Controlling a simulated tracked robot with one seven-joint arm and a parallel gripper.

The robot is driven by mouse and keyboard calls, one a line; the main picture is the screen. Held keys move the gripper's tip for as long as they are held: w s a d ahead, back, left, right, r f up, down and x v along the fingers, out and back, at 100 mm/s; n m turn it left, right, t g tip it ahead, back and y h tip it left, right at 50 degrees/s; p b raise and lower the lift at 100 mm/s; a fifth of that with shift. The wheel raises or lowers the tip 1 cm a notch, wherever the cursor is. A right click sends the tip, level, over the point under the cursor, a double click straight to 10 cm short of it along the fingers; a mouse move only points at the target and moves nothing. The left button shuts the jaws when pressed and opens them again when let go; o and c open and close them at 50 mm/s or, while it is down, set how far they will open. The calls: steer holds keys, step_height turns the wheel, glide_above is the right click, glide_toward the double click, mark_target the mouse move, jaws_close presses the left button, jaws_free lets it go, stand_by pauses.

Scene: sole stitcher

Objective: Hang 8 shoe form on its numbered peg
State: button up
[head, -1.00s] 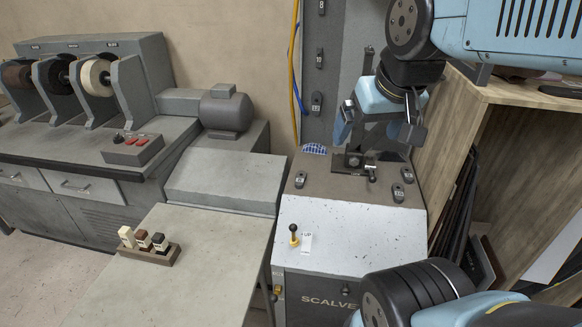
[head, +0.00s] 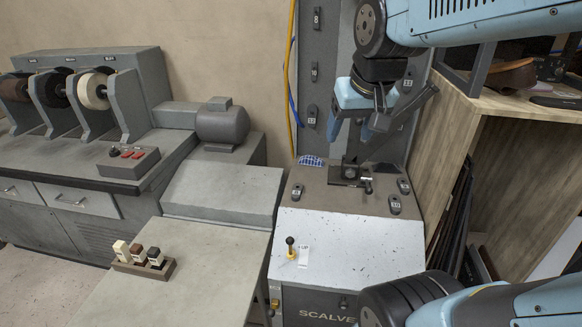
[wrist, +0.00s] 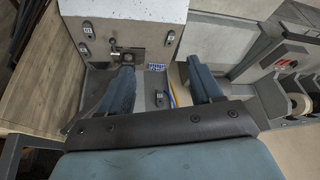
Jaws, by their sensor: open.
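Dark numbered pieces line the grey upright panel in the head view. The top piece (head: 317,18) appears to read 8, with another (head: 314,72) below it and a lower one (head: 312,115). I cannot tell which are pegs and which are shoe forms. Similar dark pieces lie on the machine deck: one at the left (head: 297,192) and two at the right (head: 404,186) (head: 395,204); their numbers are too small to be sure. My gripper (head: 352,135) is open and empty, above the deck in front of the panel. In the wrist view, my gripper (wrist: 162,85) has fingers wide apart.
A black clamp (head: 350,171) stands mid-deck below my gripper. A wooden shelf (head: 445,140) closes in on the right. Yellow and blue cables run left of the panel. A stamp rack (head: 145,265) sits on the left table.

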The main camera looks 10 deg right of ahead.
steer(key=w+f+m+g, duration=0.1)
steer(key=w+f, duration=0.2)
steer(key=w, duration=0.8)
steer(key=m+g, duration=0.3)
steer(key=g, duration=0.1)
glide_above(297, 191)
step_height(297, 191, down, 27)
steer(key=shift+f, duration=4.75)
steer(key=shift+c, duration=0.5)
jaws_close()
steer(key=shift+r, duration=0.1)
